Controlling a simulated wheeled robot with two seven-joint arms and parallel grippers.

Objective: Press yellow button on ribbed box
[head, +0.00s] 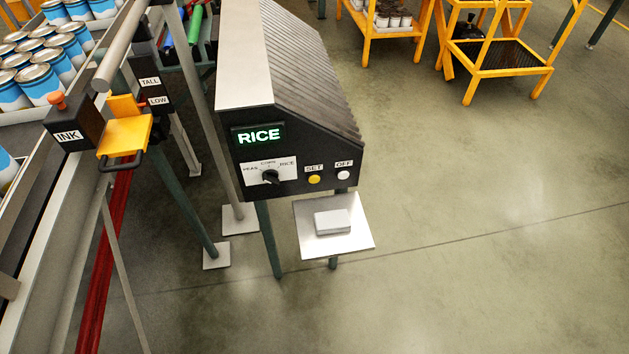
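The ribbed box (290,70) is dark with a slanted ribbed side and a pale top, and it stands on legs at the centre of the head view. The yellow button (314,180) is on the lower right of its front panel, under a SET label. A white button (344,175) under an OFF label is just to its right. A black knob (271,177) on a PEAS, CORN, RICE dial is to its left. Neither of my grippers shows.
A small metal shelf (350,242) with a white block (333,221) juts out below the panel. A conveyor frame with cans (40,83), an INK box (75,134) and a yellow bracket (125,132) stands at left. Yellow racks (500,72) stand behind. The floor at right is clear.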

